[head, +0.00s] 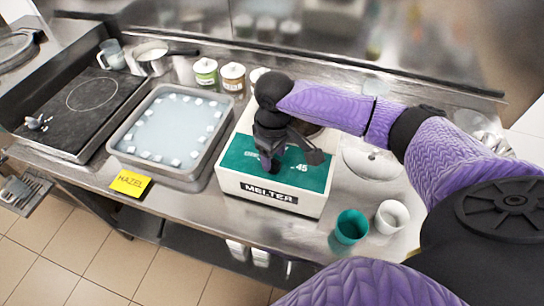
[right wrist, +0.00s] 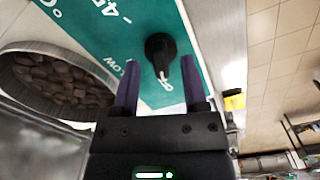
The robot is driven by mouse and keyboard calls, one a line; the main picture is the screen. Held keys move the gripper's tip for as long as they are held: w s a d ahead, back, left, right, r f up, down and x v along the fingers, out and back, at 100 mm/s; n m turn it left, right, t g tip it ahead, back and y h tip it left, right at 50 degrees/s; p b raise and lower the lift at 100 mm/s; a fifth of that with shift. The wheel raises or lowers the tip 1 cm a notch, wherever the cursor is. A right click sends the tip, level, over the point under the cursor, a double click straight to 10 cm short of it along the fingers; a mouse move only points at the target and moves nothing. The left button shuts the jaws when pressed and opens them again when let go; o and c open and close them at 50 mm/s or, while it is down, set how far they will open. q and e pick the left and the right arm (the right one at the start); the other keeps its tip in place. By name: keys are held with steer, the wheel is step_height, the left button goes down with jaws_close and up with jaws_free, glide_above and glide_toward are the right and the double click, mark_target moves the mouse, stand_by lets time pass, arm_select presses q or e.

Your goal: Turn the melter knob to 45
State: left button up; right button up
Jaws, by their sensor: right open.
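The melter (head: 258,197) is a white box with a green top panel, marked "MELTER" on its front. A "45" label shows on the panel to the right of my gripper. My right gripper (head: 277,158) is over the panel and hides the knob in the head view. In the right wrist view the black knob (right wrist: 160,52) stands on the green panel, with its white mark toward the "OFF" label. The open fingers of my right gripper (right wrist: 160,72) point at the knob, one to each side. Contact cannot be told. My left gripper is out of view.
A metal tray (head: 208,165) of water with white cubes is left of the melter. A yellow label (head: 130,183) lies on the counter edge. A green cup (head: 348,229) and a white cup (head: 390,216) stand to the right. Jars (head: 206,73) stand behind.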

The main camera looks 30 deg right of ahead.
steer(key=shift+f, duration=0.4)
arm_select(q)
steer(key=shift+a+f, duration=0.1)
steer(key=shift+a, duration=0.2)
arm_select(e)
jaws_close()
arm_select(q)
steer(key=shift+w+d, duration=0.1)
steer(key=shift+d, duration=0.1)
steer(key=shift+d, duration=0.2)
